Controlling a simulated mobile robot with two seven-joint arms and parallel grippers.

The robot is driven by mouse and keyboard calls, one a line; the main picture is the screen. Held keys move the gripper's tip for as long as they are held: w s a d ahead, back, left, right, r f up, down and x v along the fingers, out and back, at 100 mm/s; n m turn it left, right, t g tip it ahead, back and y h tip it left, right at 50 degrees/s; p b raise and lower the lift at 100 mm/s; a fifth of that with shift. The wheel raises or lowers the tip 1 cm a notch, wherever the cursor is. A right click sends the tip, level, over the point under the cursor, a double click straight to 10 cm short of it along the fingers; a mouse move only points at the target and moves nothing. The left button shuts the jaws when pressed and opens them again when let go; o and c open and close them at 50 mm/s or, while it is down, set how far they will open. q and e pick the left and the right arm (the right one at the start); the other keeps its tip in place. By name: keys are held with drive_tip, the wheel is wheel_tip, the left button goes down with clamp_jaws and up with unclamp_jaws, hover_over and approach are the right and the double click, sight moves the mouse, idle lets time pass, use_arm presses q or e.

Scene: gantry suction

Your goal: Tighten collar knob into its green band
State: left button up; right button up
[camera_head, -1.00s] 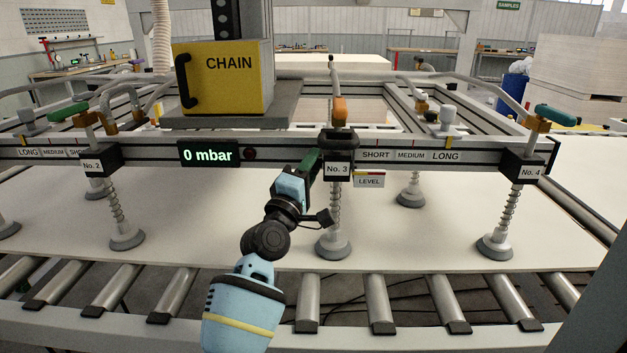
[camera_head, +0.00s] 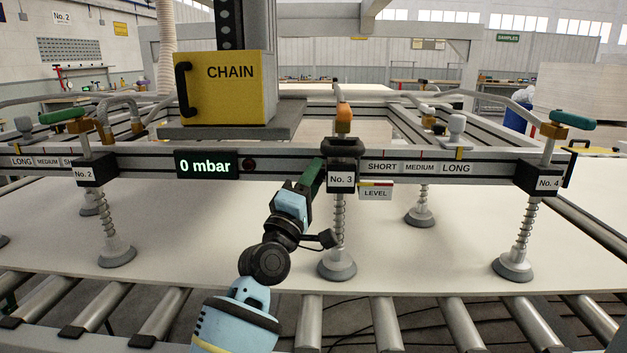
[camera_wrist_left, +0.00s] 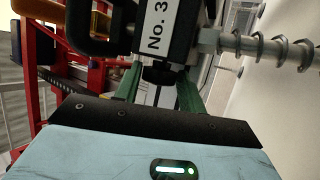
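The No. 3 collar block (camera_head: 341,150) is clamped on the grey beam, above a spring and suction cup (camera_head: 337,265). My left gripper (camera_head: 315,172) reaches up to its left front side. In the left wrist view its two green fingers (camera_wrist_left: 159,82) stand apart on either side of a dark collar knob (camera_wrist_left: 160,73) under the No. 3 label. Whether they press on the knob is not clear. A small LEVEL plate (camera_head: 376,192) with a red, yellow and green strip sits right of the block. Its pointer is too small to read. My right gripper is not in view.
A pressure display (camera_head: 206,164) reads 0 mbar. The No. 2 collar (camera_head: 95,171) and No. 4 collar (camera_head: 540,178) carry suction cups on either side. A pale sheet (camera_head: 220,230) lies below on rollers (camera_head: 387,322). The yellow CHAIN box (camera_head: 228,90) stands above the beam.

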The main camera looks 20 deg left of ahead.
use_arm(q)
drive_tip(key=o, duration=0.3)
drive_tip(key=shift+v, duration=3.95)
